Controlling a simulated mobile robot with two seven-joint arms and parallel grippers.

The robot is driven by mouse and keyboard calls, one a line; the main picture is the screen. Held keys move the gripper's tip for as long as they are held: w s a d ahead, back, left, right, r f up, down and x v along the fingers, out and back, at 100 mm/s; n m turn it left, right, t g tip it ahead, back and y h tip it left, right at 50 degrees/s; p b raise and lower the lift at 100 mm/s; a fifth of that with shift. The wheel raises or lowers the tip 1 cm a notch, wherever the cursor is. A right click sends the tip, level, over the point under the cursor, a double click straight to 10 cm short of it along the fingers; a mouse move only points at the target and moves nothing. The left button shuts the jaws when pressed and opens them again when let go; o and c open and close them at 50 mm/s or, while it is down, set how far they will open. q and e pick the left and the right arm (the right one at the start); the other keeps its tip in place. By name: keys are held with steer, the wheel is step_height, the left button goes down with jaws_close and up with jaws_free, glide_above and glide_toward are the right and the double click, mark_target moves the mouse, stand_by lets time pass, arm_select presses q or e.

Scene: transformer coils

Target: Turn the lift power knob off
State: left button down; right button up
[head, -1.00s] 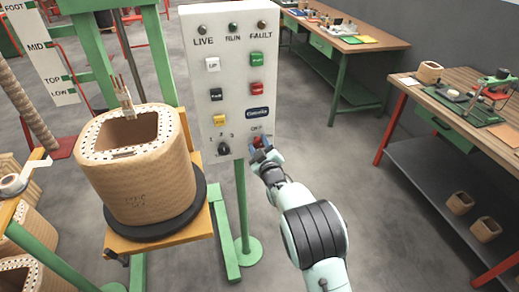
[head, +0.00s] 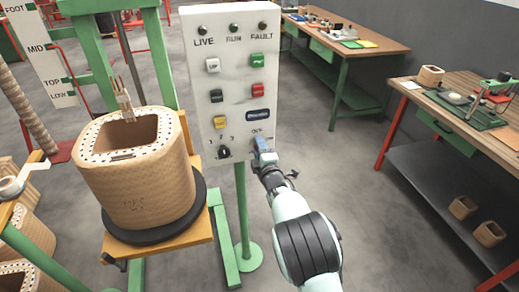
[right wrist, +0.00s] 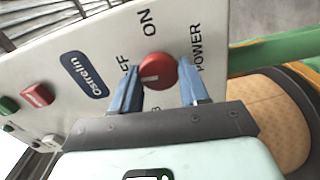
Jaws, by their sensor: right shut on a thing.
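The white control panel (head: 235,120) stands upright in the middle of the head view. Its red power knob (right wrist: 158,70) shows in the right wrist view, with a pale mark on its face and the printed words ON, POWER and a partly covered OFF around it. My right gripper (right wrist: 160,82) has its two blue fingers on either side of the knob, shut on it. In the head view the right gripper (head: 263,146) is at the panel's lower right corner and hides most of the knob. My left gripper is not in view.
A second black knob (head: 224,152) sits left on the panel, with several coloured buttons above. A tan coil (head: 140,185) stands on a black disc at the left. Workbenches (head: 350,42) stand at the back and right. The floor right of the panel is clear.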

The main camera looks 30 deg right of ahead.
steer(key=shift+n, duration=0.7)
steer(key=o, duration=1)
steer(key=shift+o, duration=0.2)
steer(key=p+v, duration=0.1)
steer(key=v, duration=1.2)
steer(key=shift+s, duration=0.2)
steer(key=shift+a, duration=0.1)
